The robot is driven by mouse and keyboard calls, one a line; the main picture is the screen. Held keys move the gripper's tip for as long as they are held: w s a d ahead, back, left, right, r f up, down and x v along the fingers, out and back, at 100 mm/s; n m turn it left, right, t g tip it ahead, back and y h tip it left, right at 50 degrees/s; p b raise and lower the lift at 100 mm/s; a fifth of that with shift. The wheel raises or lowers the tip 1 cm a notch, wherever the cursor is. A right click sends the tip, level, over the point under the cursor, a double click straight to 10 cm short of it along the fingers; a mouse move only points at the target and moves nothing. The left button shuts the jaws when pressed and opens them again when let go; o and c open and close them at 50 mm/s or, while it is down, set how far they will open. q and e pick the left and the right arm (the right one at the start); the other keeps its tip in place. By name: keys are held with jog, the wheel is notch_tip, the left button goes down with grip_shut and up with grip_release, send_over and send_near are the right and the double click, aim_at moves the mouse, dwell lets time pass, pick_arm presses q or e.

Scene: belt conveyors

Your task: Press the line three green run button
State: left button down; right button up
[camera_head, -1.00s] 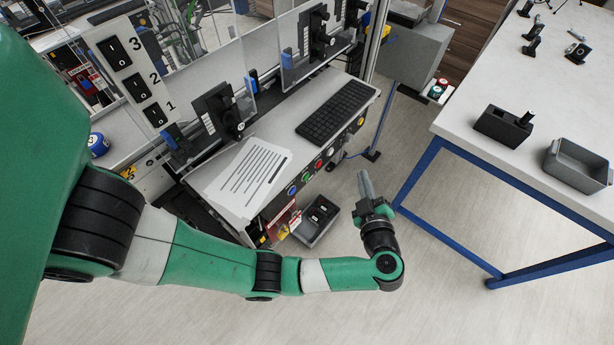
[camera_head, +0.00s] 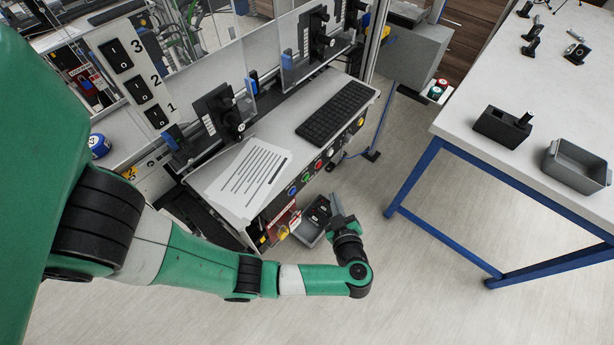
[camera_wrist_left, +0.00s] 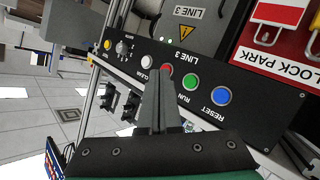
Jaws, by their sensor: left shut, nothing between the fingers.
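The green run button (camera_wrist_left: 191,82) is on the black LINE 3 panel (camera_wrist_left: 237,83) in the left wrist view, between the red button (camera_wrist_left: 165,71) and the blue reset button (camera_wrist_left: 221,96). In the head view, the green button (camera_head: 306,177) shows small on the console's front. My left gripper (camera_wrist_left: 160,75) is shut and empty. In the wrist view its fingertips overlap the red button's edge, left of the green one; whether they touch the panel I cannot tell. In the head view the left gripper (camera_head: 334,198) is below and in front of the console. My right gripper is out of view.
A white button (camera_wrist_left: 148,61) and a yellow one (camera_wrist_left: 107,45) are on the same panel. A red lock park board (camera_wrist_left: 287,40) is beside it. The white table (camera_head: 470,115) stands at the right.

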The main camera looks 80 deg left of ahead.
aim_at(306, 178)
pick_arm(q)
jog(key=s+a+p, duration=0.2)
jog(key=s+a, duration=0.2)
jog(key=a, duration=0.1)
jog(key=shift+a, duration=0.15)
jog(key=shift+s, duration=0.1)
dwell(1.8)
jog(key=shift+s+a+p, duration=0.25)
jog(key=shift+a+p, duration=0.05)
jog(key=shift+p, duration=0.3)
